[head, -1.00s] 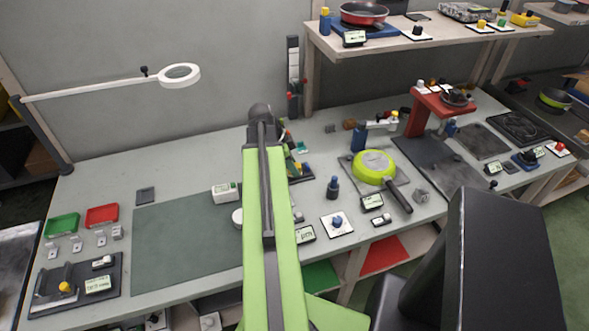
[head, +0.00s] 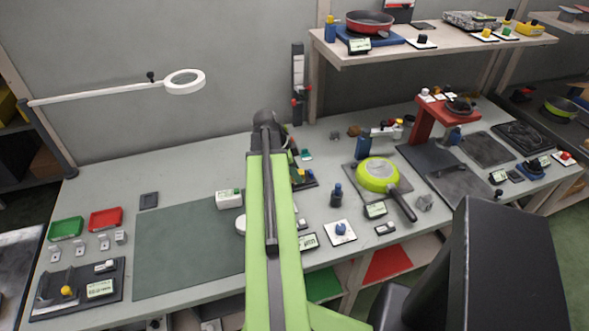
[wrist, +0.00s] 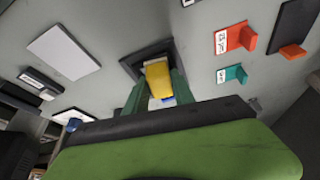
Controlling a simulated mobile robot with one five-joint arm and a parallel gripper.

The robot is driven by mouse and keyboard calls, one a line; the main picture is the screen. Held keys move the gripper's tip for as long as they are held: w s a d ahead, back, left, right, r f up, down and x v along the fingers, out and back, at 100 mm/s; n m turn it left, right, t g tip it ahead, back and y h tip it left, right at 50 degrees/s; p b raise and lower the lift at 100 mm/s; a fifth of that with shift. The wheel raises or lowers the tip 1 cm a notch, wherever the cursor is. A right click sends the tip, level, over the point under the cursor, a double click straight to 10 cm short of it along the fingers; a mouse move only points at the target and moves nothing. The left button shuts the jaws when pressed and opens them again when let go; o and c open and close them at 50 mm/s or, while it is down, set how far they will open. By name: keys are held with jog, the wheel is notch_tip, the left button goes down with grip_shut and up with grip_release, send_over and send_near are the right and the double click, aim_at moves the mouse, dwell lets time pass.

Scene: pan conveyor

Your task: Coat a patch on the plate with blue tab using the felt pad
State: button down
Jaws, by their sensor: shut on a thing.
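My gripper (wrist: 158,82) has green fingers and is shut on a yellow block (wrist: 158,78), likely the felt pad's handle. The block is at a dark square holder (wrist: 146,52); whether it touches the holder is unclear. The pad's felt face is not clearly seen. In the head view my arm hides most of the gripper, and small yellow and blue parts (head: 301,174) show beside it. In the wrist view a plate with an orange tab (wrist: 236,38) and one with a teal tab (wrist: 232,75) lie to the right. I cannot pick out a blue-tabbed plate for certain.
A pale blank panel (wrist: 64,52) lies left of the holder. The green mat (head: 185,250) at left is clear.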

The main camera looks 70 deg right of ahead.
aim_at(304, 187)
jog(key=shift+s+a, duration=0.25)
jog(key=shift+a, duration=0.05)
jog(key=shift+s+a, duration=0.9)
jog(key=shift+a, duration=0.15)
notch_tip(304, 187, up, 6)
jog(key=p, duration=0.6)
jog(key=shift+d, duration=0.1)
notch_tip(304, 187, up, 3)
jog(key=p, duration=0.3)
